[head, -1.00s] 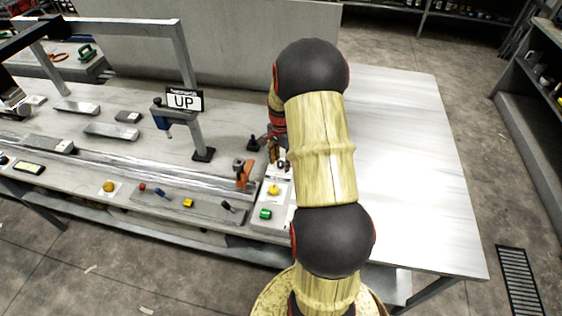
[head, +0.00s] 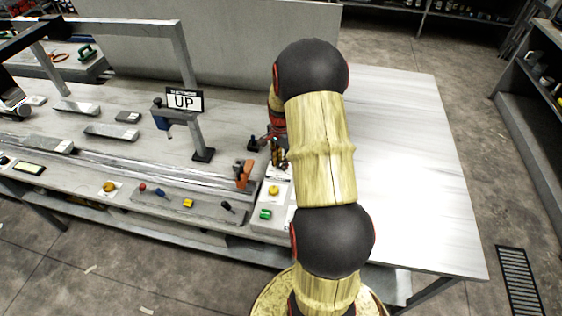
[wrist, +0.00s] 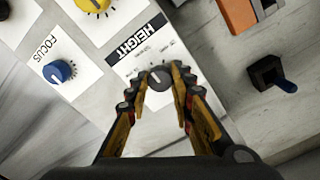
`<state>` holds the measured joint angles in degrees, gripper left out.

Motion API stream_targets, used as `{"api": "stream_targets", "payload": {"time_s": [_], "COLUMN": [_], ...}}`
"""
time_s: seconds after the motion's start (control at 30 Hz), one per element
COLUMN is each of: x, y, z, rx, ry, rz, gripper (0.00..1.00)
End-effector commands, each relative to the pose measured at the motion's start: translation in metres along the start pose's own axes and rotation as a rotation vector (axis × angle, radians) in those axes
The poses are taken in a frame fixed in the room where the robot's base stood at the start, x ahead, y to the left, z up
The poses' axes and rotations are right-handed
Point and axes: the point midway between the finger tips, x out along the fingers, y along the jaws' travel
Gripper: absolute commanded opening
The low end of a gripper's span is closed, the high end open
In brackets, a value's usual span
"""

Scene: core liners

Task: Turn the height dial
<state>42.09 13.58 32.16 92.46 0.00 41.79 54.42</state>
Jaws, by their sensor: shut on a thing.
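The height dial (wrist: 159,81) is a small dark knob with a white pointer line, on a white plate labelled HEIGHT (wrist: 135,52) in the wrist view. My gripper (wrist: 160,80) has its two yellow and black fingers on either side of the dial, closed on it. In the head view my gripper (head: 277,155) is down at the panel, partly behind my arm, and the dial is hidden there.
A blue FOCUS knob (wrist: 57,71) and a yellow knob (wrist: 93,4) sit near the dial. An orange block (wrist: 238,14) and a black switch with a blue lever (wrist: 271,75) are on the right. The white tabletop (head: 410,150) is clear.

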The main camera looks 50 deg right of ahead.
Motion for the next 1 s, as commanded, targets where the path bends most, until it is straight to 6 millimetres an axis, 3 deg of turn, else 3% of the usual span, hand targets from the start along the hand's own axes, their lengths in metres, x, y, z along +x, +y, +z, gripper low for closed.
{"api": "stream_targets", "payload": {"time_s": [0.27,1.0], "x": [-0.0017,-0.0010], "y": [-0.0003,-0.0004], "z": [-0.0001,0.0001], "rx": [-0.136,-0.737], "ry": [0.000,0.000], "rz": [0.000,0.000], "gripper": [0.00,0.00]}}
